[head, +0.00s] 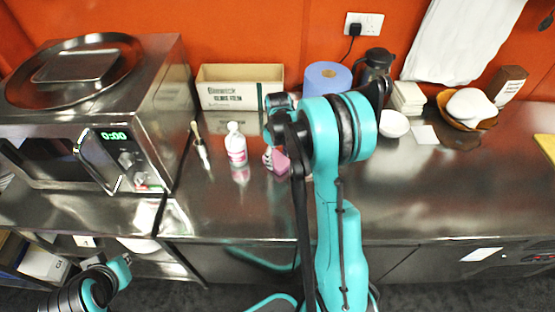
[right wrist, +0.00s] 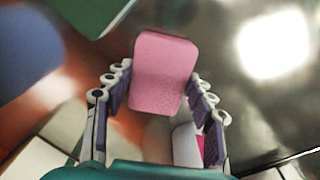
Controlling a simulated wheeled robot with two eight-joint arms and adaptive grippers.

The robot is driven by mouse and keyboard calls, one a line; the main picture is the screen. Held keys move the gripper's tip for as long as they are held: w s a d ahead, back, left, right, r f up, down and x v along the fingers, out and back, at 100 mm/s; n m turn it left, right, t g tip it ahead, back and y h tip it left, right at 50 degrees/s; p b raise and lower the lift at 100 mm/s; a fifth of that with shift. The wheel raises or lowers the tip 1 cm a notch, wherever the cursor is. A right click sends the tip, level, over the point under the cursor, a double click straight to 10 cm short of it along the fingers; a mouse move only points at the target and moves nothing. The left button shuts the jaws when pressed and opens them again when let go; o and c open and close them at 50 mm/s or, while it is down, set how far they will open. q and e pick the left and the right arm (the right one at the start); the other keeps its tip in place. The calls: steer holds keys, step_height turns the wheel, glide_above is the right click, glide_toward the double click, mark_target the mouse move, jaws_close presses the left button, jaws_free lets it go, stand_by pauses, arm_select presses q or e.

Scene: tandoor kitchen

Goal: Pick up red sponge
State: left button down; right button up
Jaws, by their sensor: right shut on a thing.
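The red sponge, which looks pink, shows in the right wrist view (right wrist: 163,75) as a rounded block between the fingers of my right gripper (right wrist: 160,98). In the head view a pink piece of the sponge (head: 277,161) shows beside my right wrist, over the steel counter. My right gripper is shut on it, with purple pads at both sides. My right arm hides most of the gripper in the head view. I cannot tell whether the sponge touches the counter. Part of my left arm shows at the lower left; its fingers are not visible.
A white bottle with a pink label (head: 235,146) and a brush (head: 200,147) stand left of the sponge. A box (head: 240,94), a blue roll (head: 326,78) and a dark jug (head: 375,66) line the back. A microwave (head: 85,165) is left.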

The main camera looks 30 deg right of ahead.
mark_target(279, 161)
steer(key=r, duration=0.1)
steer(key=r+p, duration=0.1)
steer(key=r, duration=0.2)
steer(key=shift+s+d+r, duration=0.1)
steer(key=shift+s+r, duration=0.1)
steer(key=shift+s, duration=0.1)
steer(key=s+d+r+p, duration=0.2)
steer(key=s+r, duration=0.4)
steer(key=s, duration=0.4)
steer(key=shift+s+d+p, duration=0.3)
steer(key=shift+s+d, duration=0.05)
steer(key=shift+d, duration=0.15)
steer(key=shift+r, duration=0.1)
steer(key=shift+o, duration=0.8)
steer(key=c, duration=0.4)
steer(key=shift+c, duration=0.2)
